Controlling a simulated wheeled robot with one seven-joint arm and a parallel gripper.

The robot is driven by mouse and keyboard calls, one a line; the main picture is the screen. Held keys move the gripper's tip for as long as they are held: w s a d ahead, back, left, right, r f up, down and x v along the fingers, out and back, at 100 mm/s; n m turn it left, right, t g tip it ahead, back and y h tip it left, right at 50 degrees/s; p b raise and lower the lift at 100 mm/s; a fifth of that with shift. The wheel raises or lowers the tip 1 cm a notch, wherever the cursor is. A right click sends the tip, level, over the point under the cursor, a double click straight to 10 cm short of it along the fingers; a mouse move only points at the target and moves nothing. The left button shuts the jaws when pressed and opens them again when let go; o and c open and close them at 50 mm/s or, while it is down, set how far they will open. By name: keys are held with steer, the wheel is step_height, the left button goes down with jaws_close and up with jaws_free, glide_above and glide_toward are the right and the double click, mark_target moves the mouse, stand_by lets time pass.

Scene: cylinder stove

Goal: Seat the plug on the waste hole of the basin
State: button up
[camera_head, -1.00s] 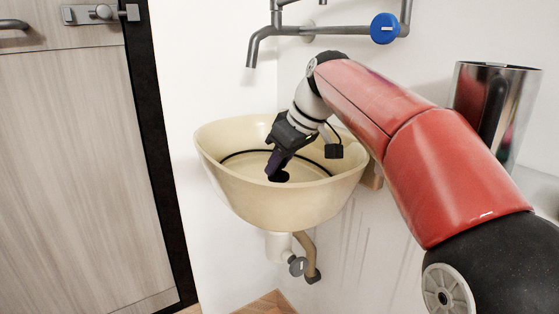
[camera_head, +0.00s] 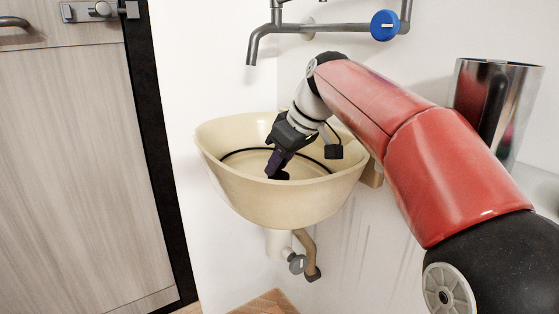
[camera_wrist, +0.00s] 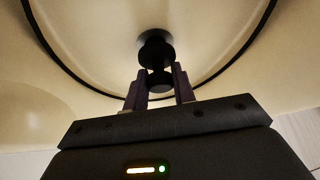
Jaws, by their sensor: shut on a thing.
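The cream basin (camera_head: 238,187) is fixed to the wall in the middle of the head view. My gripper (camera_head: 279,172) points down into it. In the wrist view, my gripper's fingers (camera_wrist: 159,85) are shut on the knob of the black plug (camera_wrist: 156,51). The plug's wider disc is beyond the fingertips, towards the basin floor. A dark round patch shows at the plug's far edge; I cannot tell whether it is the waste hole or part of the plug. In the head view, the basin's front wall and the fingers hide the contact with the floor.
A black ring (camera_wrist: 91,83) runs around the inside of the basin. A grey spout (camera_head: 252,50) and a blue-handled tap (camera_head: 384,27) are above it. A shiny metal cylinder (camera_head: 492,105) stands at the right. A pale door (camera_head: 75,170) is at the left.

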steer(key=shift+f+b, duration=0.55)
steer(key=shift+f, duration=0.25)
steer(key=o, duration=1)
steer(key=shift+o, duration=0.2)
step_height(320, 180, up, 20)
steer(key=p, duration=0.9)
